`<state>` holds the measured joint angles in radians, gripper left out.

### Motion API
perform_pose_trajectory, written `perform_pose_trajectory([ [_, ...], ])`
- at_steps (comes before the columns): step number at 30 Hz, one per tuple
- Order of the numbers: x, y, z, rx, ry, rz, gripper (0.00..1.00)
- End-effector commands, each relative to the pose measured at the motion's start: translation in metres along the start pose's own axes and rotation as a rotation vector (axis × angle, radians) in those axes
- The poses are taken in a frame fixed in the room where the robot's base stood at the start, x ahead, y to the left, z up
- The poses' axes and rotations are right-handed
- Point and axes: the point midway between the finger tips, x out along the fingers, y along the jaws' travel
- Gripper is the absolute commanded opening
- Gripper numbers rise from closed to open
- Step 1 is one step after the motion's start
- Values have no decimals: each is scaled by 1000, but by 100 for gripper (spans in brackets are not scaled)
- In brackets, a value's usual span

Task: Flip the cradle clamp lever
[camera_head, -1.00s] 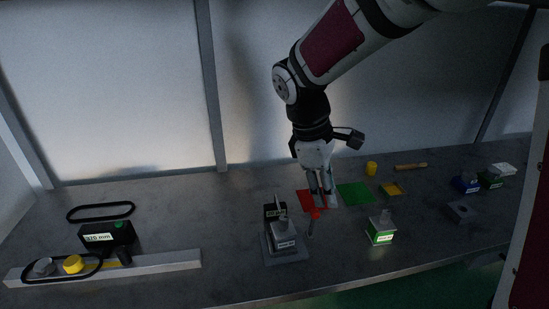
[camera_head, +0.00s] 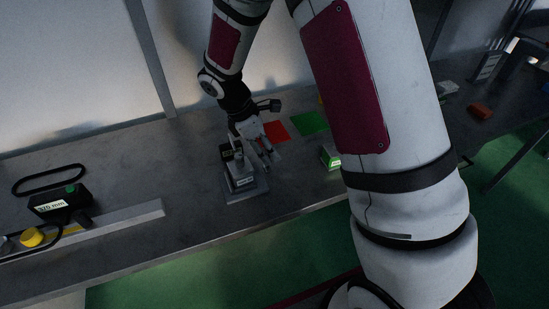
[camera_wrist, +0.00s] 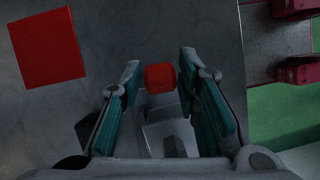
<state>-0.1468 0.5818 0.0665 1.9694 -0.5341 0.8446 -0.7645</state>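The cradle (camera_head: 240,185) is a grey block fixture on a square base plate at the bench's middle. Its lever shows in the wrist view as a red knob (camera_wrist: 160,77) above a grey body (camera_wrist: 168,138). The head view hides the knob behind my fingers. My gripper (camera_wrist: 158,65) is open, with one teal-padded finger on each side of the knob and a gap showing on both sides. In the head view my gripper (camera_head: 266,155) is at the right side of the cradle, pointing down.
A red square (camera_head: 275,131) and a green square (camera_head: 309,122) lie behind and right of the cradle. A green-labelled block (camera_head: 330,157) stands to the right, partly hidden by my arm. A rail (camera_head: 130,216) and a black box with a display (camera_head: 60,203) are at left.

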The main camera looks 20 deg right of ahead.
Motion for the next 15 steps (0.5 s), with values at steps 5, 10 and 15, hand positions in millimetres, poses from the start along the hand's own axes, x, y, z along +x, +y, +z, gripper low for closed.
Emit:
perform_pose_trajectory([
  [5, 28, -1, 0, 0, 0, -2, 30],
  [10, 41, 0, 0, 1, 1, 0, 30],
  [15, 45, 0, 0, 1, 1, 1, 30],
])
